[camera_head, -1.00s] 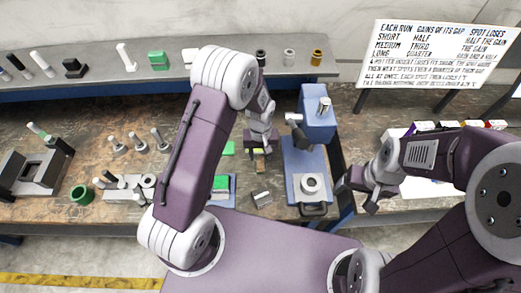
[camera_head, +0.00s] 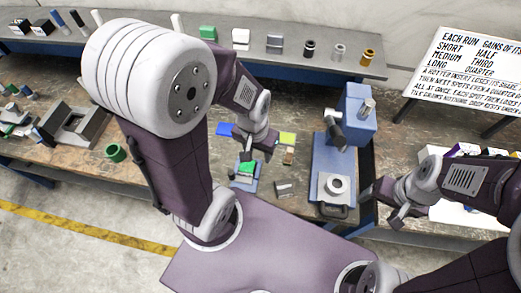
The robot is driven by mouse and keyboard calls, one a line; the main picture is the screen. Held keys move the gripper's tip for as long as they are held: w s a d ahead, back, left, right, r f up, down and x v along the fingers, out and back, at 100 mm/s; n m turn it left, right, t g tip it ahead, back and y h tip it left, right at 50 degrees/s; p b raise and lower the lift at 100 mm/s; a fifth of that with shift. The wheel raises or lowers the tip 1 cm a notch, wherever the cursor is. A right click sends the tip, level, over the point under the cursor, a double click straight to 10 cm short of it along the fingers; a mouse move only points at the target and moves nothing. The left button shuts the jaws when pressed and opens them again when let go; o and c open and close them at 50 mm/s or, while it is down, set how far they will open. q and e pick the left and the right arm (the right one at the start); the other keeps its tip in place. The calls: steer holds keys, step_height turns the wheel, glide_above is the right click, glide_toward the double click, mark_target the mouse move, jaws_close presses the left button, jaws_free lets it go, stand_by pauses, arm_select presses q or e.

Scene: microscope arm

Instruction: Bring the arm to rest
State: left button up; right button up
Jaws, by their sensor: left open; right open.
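The blue microscope-like device (camera_head: 355,125) stands on the bench right of centre. A dark tilted arm (camera_head: 335,131) juts from the left side of its upright, above a pale ring (camera_head: 335,186) on its blue base. My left gripper (camera_head: 256,152) is left of the device, above or beside a small blue stand (camera_head: 246,186) with a green block (camera_head: 246,168) on it. Its fingers are small and partly hidden; I see nothing held. My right gripper (camera_head: 382,203) is open and empty, right of the device's base and apart from it.
A printed sign (camera_head: 480,65) stands at the back right. A grey shelf (camera_head: 295,68) holds several small parts. A green ring (camera_head: 115,153) and a grey fixture (camera_head: 75,125) are at left.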

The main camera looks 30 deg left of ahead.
arm_select(q)
step_height(320, 180, down, 6)
steer(key=b, duration=0.6)
steer(key=shift+w, duration=0.35)
arm_select(e)
step_height(320, 180, down, 6)
steer(key=shift+w+f, duration=0.15)
steer(key=shift+w, duration=0.2)
arm_select(q)
steer(key=shift+d+f, duration=0.1)
arm_select(e)
steer(key=shift+s, duration=0.1)
